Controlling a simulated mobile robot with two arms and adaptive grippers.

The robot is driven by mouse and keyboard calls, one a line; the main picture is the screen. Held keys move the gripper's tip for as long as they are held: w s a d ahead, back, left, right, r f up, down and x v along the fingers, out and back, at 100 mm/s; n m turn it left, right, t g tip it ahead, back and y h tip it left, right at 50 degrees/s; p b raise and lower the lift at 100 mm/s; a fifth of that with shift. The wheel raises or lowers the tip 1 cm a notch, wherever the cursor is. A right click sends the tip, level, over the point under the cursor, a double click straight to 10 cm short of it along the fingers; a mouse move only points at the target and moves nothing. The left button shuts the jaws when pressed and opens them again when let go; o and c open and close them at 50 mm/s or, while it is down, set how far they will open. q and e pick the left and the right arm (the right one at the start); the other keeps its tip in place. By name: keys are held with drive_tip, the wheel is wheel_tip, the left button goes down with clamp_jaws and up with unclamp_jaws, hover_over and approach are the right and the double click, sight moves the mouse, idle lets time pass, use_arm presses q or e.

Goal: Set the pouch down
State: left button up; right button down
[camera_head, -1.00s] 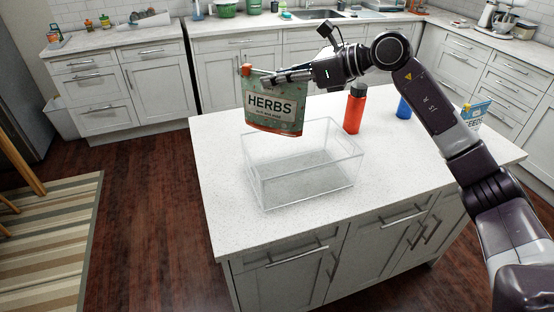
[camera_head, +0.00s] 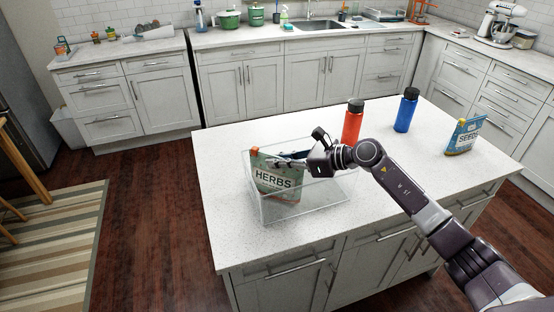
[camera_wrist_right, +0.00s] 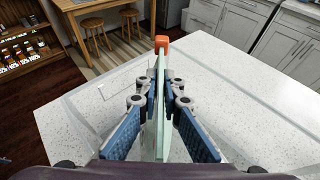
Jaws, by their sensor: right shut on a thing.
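The herbs pouch (camera_head: 276,180) is green with a white label and an orange cap, and it stands upright within the clear bin (camera_head: 318,207) on the island. My right gripper (camera_head: 283,160) is shut on the pouch near its top. In the right wrist view the pouch (camera_wrist_right: 160,110) shows edge-on between the two blue-padded fingers of my right gripper (camera_wrist_right: 160,90). Whether the pouch's bottom touches the bin floor I cannot tell. My left gripper is not in view.
An orange bottle (camera_head: 352,123), a blue bottle (camera_head: 406,110) and a seeds pouch (camera_head: 464,135) stand on the island countertop (camera_head: 232,150) behind and to the right of the bin. The countertop left of the bin is clear.

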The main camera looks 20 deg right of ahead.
drive_tip(key=shift+f, duration=0.25)
drive_tip(key=shift+f, duration=0.15)
drive_tip(key=c, duration=2.1)
unclamp_jaws()
drive_tip(key=b+v, duration=0.4)
drive_tip(key=v, duration=0.8)
